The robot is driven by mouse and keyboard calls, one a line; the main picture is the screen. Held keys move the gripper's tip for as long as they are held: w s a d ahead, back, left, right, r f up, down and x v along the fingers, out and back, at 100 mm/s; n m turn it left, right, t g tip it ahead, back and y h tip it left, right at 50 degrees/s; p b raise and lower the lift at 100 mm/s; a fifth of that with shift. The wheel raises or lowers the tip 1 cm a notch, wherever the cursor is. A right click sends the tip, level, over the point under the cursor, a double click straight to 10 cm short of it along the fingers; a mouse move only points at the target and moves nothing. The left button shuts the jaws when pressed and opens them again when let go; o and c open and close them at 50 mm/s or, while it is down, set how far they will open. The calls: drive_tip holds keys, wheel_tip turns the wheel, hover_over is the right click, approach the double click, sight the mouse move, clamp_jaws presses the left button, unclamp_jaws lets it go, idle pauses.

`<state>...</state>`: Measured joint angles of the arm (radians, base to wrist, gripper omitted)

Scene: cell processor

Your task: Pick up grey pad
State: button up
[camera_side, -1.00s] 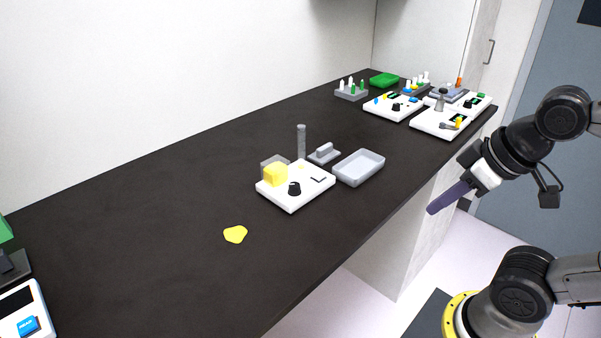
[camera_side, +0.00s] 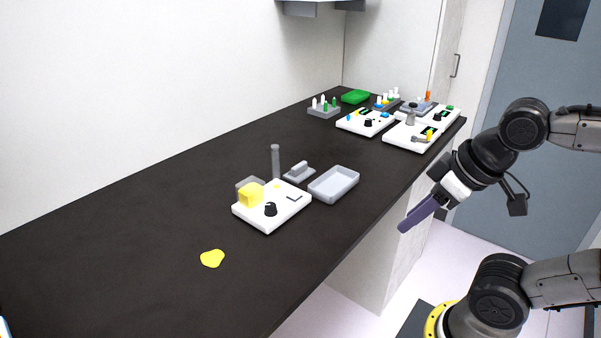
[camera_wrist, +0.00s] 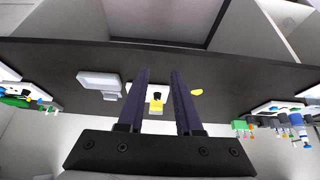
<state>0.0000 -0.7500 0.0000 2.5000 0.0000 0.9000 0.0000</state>
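A small grey pad (camera_side: 299,172) with a raised grip lies on the dark table, between a grey upright post and a pale grey tray. In the wrist view a small grey piece (camera_wrist: 110,96) beside the tray appears to be this pad. My gripper (camera_side: 402,230) has long dark purple fingers and hangs off the table's front edge, well to the right of the pad in the side view. In the wrist view my gripper (camera_wrist: 160,72) shows two fingers spread apart with nothing held between them.
The pale grey tray (camera_side: 333,184) is beside the pad. The grey post (camera_side: 276,161) and a white device (camera_side: 272,212) with a yellow cube (camera_side: 250,194) are close by. A yellow patch (camera_side: 212,258) lies in front. More devices and racks fill the far end.

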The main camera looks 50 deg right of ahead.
drive_tip(key=o, duration=1)
drive_tip(key=shift+c, duration=0.2)
